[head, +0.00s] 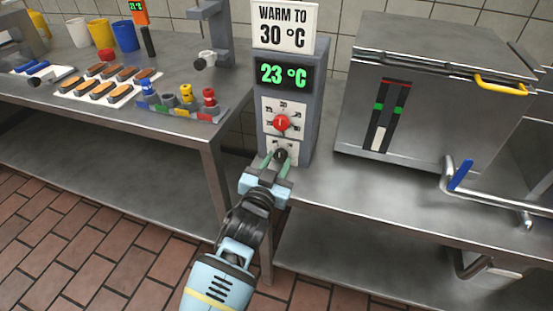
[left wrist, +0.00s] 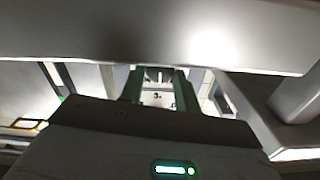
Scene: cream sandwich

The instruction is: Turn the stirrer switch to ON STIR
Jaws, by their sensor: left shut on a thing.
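The grey control box (head: 310,115) stands on the metal table, with a "WARM TO 30 °C" sign on top and a display reading 23 °C. Its front has a red dial (head: 282,123) and, below that, a small black switch knob (head: 280,154). My left gripper (head: 279,162) reaches up to the lower knob, its two green fingers on either side of it and shut on it. The fingers partly cover the labels around the knob, so its setting cannot be read. In the left wrist view, a pale panel (left wrist: 157,98) shows between the fingers. My right gripper is out of view.
A steel lidded tank (head: 420,85) with a yellow handle (head: 500,85) stands to the right, beside a pipe with a blue lever (head: 461,175). Left, another table holds a tray of sandwich pieces (head: 70,94), colored cups and a stand (head: 215,35).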

